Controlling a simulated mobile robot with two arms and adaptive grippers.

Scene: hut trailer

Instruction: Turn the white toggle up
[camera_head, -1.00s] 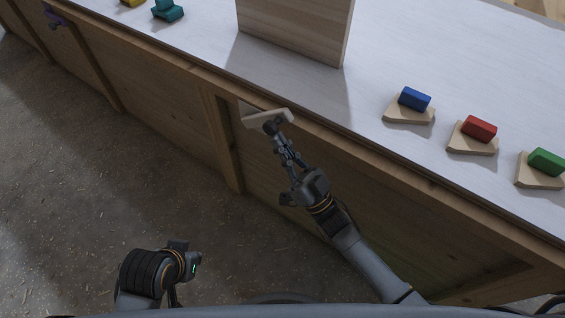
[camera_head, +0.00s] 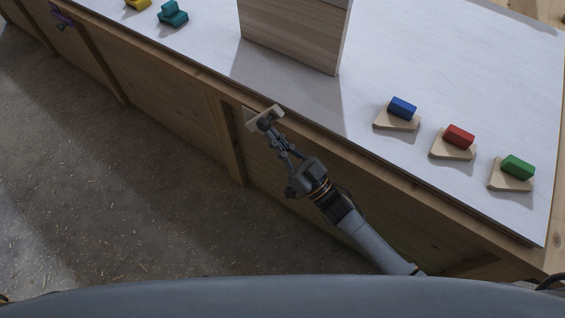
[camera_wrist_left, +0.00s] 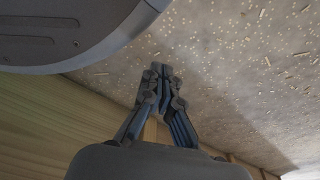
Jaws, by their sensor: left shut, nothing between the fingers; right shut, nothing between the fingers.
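A pale, whitish piece (camera_head: 251,121) sits at the front edge of the bench, below the wooden box. It looks like the white toggle, but its lever is partly hidden behind my right gripper. My right gripper (camera_head: 268,122) is shut, with its fingertips at this piece, overlapping it in the head view. I cannot tell whether they press on it. My left gripper (camera_wrist_left: 161,72) is shut and empty in the left wrist view, over the floor and away from the toggle. It is outside the head view.
The bench (camera_head: 420,60) carries a wooden box (camera_head: 290,38), blue (camera_head: 402,108), red (camera_head: 459,136) and green (camera_head: 517,167) blocks on wooden bases, and teal (camera_head: 172,14) and yellow pieces. A purple fitting (camera_head: 63,19) is on the bench front at far left. The floor at left is clear.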

